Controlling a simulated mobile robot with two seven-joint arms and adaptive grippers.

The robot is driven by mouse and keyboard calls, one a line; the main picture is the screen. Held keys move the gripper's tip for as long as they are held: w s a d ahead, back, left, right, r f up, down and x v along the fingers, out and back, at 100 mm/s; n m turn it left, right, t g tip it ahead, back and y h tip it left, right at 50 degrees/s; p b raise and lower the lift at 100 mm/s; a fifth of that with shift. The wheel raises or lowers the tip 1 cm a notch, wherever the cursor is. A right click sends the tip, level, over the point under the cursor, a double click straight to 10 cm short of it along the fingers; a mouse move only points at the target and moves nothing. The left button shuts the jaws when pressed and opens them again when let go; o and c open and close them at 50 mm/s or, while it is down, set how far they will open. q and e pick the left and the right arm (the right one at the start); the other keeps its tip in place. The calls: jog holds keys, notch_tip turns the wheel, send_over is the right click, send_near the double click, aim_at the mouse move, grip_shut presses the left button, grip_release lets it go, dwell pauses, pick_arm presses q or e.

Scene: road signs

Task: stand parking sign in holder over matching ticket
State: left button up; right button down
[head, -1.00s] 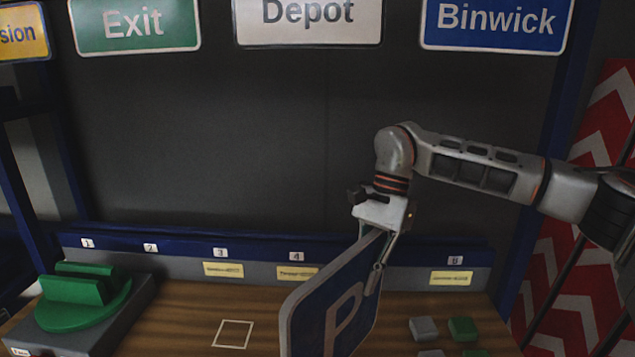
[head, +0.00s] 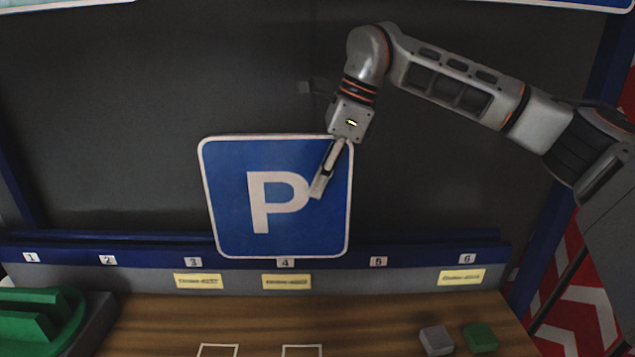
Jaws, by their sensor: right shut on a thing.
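The parking sign (head: 232,185) is a blue square with a white border and a white P, facing me. My right gripper (head: 323,185) is shut on its upper right part and holds it up in front of the dark back panel, its lower edge just above the number 4 label (head: 286,263). Yellow tickets are on the grey ledge under number 3 (head: 198,281), number 4 (head: 287,282) and number 6 (head: 462,277); their print is too small to read. A green slotted holder (head: 40,312) is at the lower left, partly cut off. My left gripper is not in view.
White outlines mark the wooden bench (head: 160,315) below tickets 3 and 4, cut off by the lower edge. A grey block (head: 436,341) and a green block (head: 481,338) lie at the right. A red and white chevron board (head: 590,300) stands far right.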

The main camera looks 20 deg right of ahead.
pick_arm(q)
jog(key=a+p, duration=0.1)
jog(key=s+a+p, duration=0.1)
jog(key=p, duration=0.1)
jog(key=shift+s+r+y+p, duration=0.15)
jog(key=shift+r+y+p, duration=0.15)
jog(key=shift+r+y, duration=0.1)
pick_arm(e)
jog(key=w+d, duration=0.2)
jog(key=w, duration=0.4)
jog(key=shift+w, duration=0.4)
jog(key=shift+w+f, duration=0.1)
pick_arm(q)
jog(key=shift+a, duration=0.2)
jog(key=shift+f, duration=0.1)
pick_arm(e)
jog(key=shift+f, duration=0.1)
